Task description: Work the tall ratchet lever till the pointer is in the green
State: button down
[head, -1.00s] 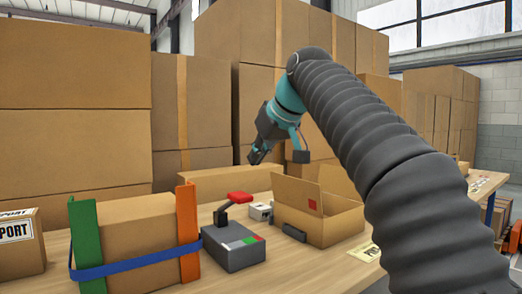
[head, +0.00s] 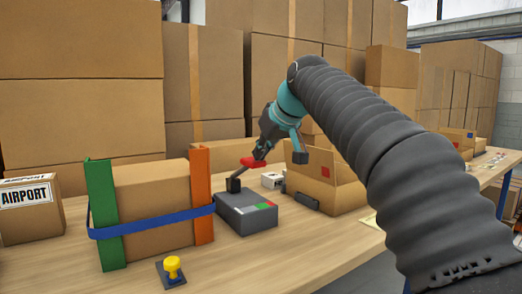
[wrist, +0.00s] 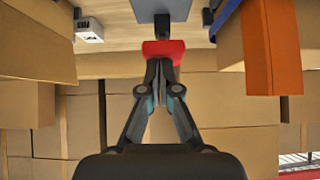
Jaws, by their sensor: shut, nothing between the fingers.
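The ratchet lever has a dark arm and a red handle (head: 253,162), leaning up to the right from a grey box (head: 246,213). A strip with green and red patches (head: 265,206) is on the box; I cannot make out the pointer. My gripper (head: 261,152) is shut and empty, its fingertips right at the red handle. In the wrist view the shut fingertips (wrist: 164,64) meet or overlap the red handle (wrist: 163,48); whether they touch is unclear. The grey box (wrist: 161,10) shows beyond the handle.
A carton (head: 153,207) with green (head: 103,215) and orange (head: 201,195) corner boards and a blue strap (head: 150,224) stands left. A yellow knob (head: 172,267) is in front. An open carton (head: 326,188) and a white device (head: 272,180) stand right. Tall cartons fill the back.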

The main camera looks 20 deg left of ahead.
notch_tip(320, 180, down, 8)
jog(key=s+d+t+y+b, duration=0.1)
jog(key=s+d+b, duration=0.1)
jog(key=b, duration=0.8)
jog(key=shift+s+d+f, duration=0.15)
jog(key=shift+d+f, duration=0.1)
jog(key=shift+d, duration=0.05)
jog(key=shift+f, duration=0.15)
jog(key=p+v, duration=0.2)
jog(key=v, duration=1.1)
jog(key=shift+s+d+f+p, duration=0.25)
jog(key=shift+s+d+p, duration=0.1)
jog(key=shift+d, duration=0.1)
